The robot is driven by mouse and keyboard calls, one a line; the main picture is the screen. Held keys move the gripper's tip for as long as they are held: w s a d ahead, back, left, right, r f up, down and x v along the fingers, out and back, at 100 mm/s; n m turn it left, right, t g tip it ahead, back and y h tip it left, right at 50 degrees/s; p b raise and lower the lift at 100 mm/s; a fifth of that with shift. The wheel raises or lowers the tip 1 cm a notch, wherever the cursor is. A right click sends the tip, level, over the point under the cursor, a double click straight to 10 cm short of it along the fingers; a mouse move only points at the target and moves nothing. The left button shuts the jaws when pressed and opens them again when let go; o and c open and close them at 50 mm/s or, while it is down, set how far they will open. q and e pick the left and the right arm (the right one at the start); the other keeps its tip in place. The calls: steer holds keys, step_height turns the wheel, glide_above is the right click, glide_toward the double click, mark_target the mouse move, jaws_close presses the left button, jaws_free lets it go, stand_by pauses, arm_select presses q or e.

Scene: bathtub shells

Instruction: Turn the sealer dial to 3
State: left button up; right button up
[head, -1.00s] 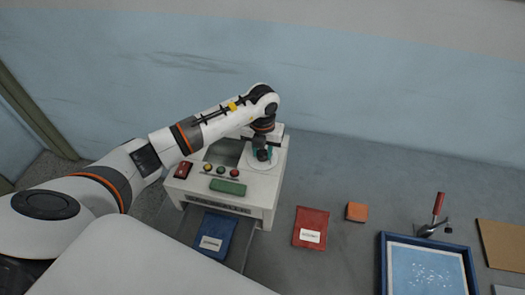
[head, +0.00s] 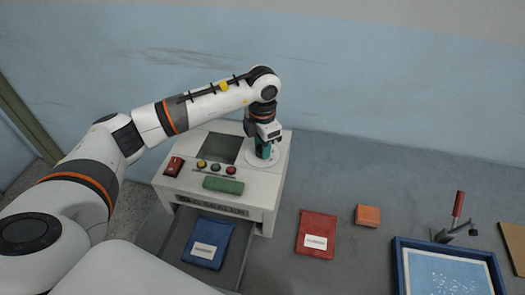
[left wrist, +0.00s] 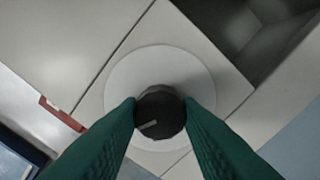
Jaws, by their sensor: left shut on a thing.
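The sealer (head: 225,190) is a white box machine on the grey table, left of centre in the head view. Its dial is a dark round knob (left wrist: 158,112) on a pale disc (left wrist: 150,68), with a light pointer mark toward its lower left in the left wrist view. The disc also shows in the head view (head: 252,159). My left gripper (head: 264,151) points down over the dial, its green fingers shut on the knob from both sides. It also fills the lower left wrist view (left wrist: 160,110). I cannot read any numbers around the dial. My right gripper is not in view.
On the sealer are a red switch (head: 174,166), small coloured buttons (head: 216,167) and a green block (head: 223,185). A blue packet (head: 207,240) lies in front. To the right are a red packet (head: 317,232), an orange block (head: 367,215) and a blue-rimmed tray (head: 400,268).

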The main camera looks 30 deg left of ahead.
arm_select(q)
steer(key=shift+m+b, duration=0.5)
steer(key=shift+m, duration=0.1)
steer(key=shift+r, duration=0.1)
steer(key=shift+w, duration=0.1)
steer(key=o, duration=1)
step_height(320, 180, up, 12)
steer(key=b, duration=0.3)
